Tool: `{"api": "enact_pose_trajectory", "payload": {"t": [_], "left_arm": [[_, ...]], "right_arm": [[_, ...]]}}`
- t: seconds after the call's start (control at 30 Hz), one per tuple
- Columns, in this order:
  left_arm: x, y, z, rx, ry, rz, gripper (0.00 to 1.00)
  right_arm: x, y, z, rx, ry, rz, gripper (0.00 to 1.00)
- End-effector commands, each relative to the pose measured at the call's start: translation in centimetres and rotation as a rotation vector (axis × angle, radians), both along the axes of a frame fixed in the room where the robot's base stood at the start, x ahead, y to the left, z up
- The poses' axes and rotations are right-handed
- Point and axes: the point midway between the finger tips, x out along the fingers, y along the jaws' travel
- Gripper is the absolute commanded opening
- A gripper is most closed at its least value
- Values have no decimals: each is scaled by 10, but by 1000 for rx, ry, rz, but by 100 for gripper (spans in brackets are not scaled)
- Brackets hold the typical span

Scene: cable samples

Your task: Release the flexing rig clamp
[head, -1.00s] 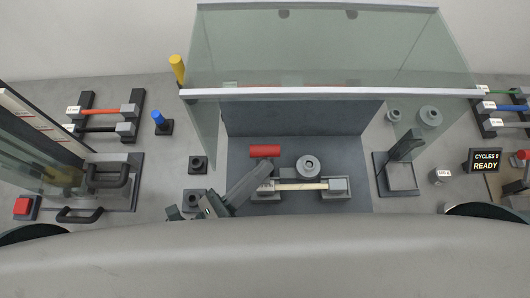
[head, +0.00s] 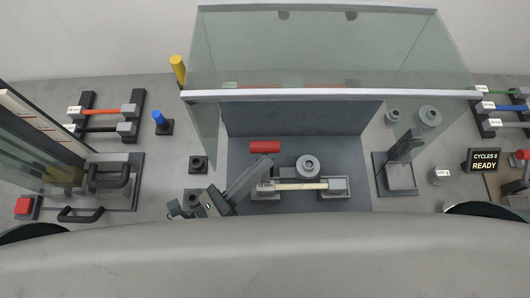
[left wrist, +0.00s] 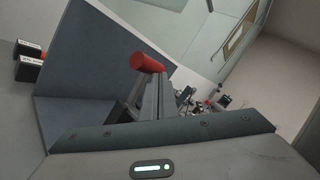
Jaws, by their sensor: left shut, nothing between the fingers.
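The red clamp handle (head: 265,146) lies crosswise inside the glass-screened rig in the head view. It also shows in the left wrist view (left wrist: 147,62), just beyond the fingers. My left gripper (head: 266,161) reaches in from the lower left, its grey fingers shut and empty, with the tips close to the near side of the handle. I cannot tell whether they touch it. A pale cable sample (head: 300,186) spans two grey end blocks to the right of the fingers. The lower part of the clamp is hidden behind my gripper. My right gripper is not in view.
A glass screen (head: 320,55) with a pale lower edge (head: 330,95) hangs over the rig. A round grey part (head: 308,165) stands behind the sample. Racks with coloured cables flank both sides.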

Motion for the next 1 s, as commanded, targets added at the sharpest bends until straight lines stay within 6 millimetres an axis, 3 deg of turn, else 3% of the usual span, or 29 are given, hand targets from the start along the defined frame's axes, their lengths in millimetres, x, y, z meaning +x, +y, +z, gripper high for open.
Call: {"api": "enact_pose_trajectory", "payload": {"t": [1.0], "left_arm": [[10, 0, 3, -1, -1, 0, 0]], "right_arm": [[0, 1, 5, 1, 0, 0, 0]]}}
